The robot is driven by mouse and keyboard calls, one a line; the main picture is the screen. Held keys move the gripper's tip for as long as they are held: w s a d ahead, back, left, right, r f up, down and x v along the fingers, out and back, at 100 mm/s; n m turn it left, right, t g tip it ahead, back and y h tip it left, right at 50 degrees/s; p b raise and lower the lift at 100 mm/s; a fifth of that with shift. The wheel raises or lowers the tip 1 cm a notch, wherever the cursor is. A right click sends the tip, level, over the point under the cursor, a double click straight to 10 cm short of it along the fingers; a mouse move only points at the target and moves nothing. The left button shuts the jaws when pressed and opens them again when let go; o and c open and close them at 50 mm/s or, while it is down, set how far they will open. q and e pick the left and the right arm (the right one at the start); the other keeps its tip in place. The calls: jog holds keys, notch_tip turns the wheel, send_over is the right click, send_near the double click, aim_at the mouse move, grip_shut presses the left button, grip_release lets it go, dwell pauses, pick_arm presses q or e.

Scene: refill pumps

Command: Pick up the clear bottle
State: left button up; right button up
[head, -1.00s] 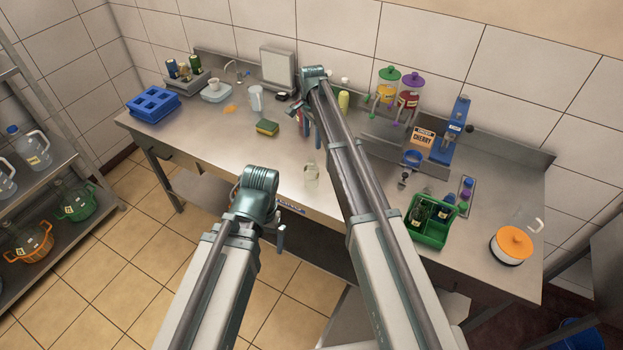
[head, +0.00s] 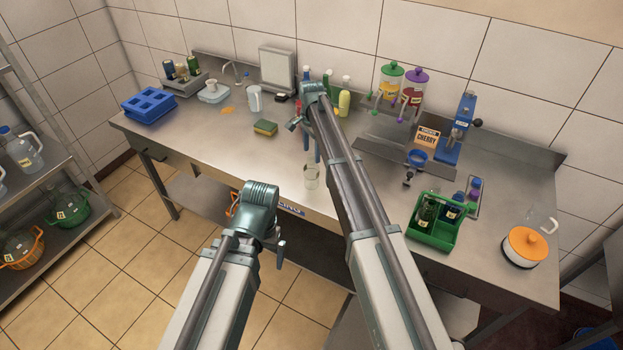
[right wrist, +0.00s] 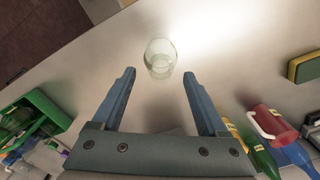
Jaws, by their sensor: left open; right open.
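The clear bottle (head: 312,176) stands on the steel table near its front edge, just left of my right arm in the head view. In the right wrist view the clear bottle (right wrist: 160,58) is seen from above, beyond and roughly centred between the fingertips. My right gripper (right wrist: 159,75) is open with nothing between its fingers. In the head view the right gripper (head: 311,148) points down behind the bottle, partly hidden by my own arm. My left gripper (head: 280,255) is open and empty, in front of the table's front edge.
A green crate (head: 437,246) with bottles stands to the right. A sponge (head: 265,128) lies to the left. A yellow bottle (head: 344,103) and other coloured bottles stand behind my right arm. A red container (right wrist: 270,122) shows at right in the wrist view. Table left of the clear bottle is free.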

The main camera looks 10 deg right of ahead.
aim_at(312, 157)
notch_tip(312, 157, down, 3)
jog(key=shift+f+b, duration=0.1)
jog(key=shift+b, duration=1)
pick_arm(q)
notch_tip(312, 157, down, 3)
pick_arm(e)
jog(key=shift+c, duration=0.2)
grip_shut()
